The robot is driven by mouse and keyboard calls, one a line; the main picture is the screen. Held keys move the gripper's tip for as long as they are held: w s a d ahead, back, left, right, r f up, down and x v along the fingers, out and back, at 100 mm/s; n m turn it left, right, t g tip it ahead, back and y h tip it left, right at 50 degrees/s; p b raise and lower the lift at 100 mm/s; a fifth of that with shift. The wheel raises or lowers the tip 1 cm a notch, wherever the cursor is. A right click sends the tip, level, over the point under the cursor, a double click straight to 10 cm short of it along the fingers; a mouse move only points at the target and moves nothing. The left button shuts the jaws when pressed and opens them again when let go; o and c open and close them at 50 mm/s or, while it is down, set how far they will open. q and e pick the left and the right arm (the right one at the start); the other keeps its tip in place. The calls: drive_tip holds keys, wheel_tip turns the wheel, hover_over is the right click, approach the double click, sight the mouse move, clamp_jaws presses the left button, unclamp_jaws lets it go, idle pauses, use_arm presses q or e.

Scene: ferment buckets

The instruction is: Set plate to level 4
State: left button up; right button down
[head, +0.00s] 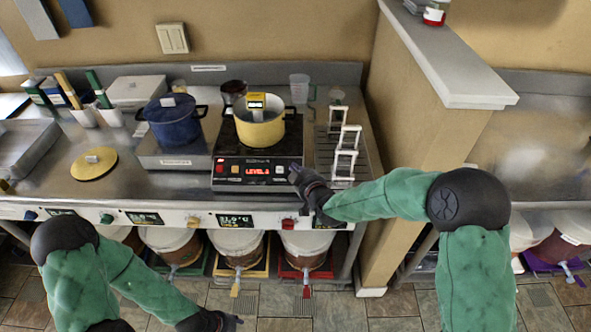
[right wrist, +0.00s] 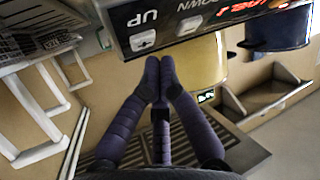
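The black plate (head: 258,172) stands on the steel counter with a yellow pot (head: 259,125) on it. Its red display (head: 257,171) reads "LEVEL" with a digit too small to read surely. In the right wrist view the panel (right wrist: 205,22) shows a grey button marked UP (right wrist: 143,40) and another marked DOWN (right wrist: 190,25). My right gripper (head: 293,173) is at the panel's right end. Its fingertips (right wrist: 160,66) are together and empty, close to the UP button; I cannot tell whether they touch it. My left gripper (head: 228,322) is low at the bottom edge, its fingers unclear.
A blue pot (head: 174,125) stands on another plate to the left, and a yellow lid (head: 94,164) lies farther left. A rack with white frames (head: 345,155) is right of the plate. Buckets (head: 238,246) stand below the counter. A wall (head: 420,120) bounds the right side.

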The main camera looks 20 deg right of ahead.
drive_tip(key=shift+f, duration=0.1)
idle(0.5)
drive_tip(key=shift+w+f+b, duration=0.2)
drive_tip(key=shift+f+b, duration=0.05)
drive_tip(key=shift+b, duration=0.3)
drive_tip(key=shift+w+d+f+b, duration=0.1)
drive_tip(key=shift+w+f+b, duration=0.05)
drive_tip(key=shift+f+b, duration=0.25)
idle(0.6)
drive_tip(key=shift+r, duration=0.15)
drive_tip(key=shift+s+r+p, duration=0.35)
drive_tip(key=shift+r+p, duration=0.05)
drive_tip(key=shift+r, duration=0.25)
idle(0.5)
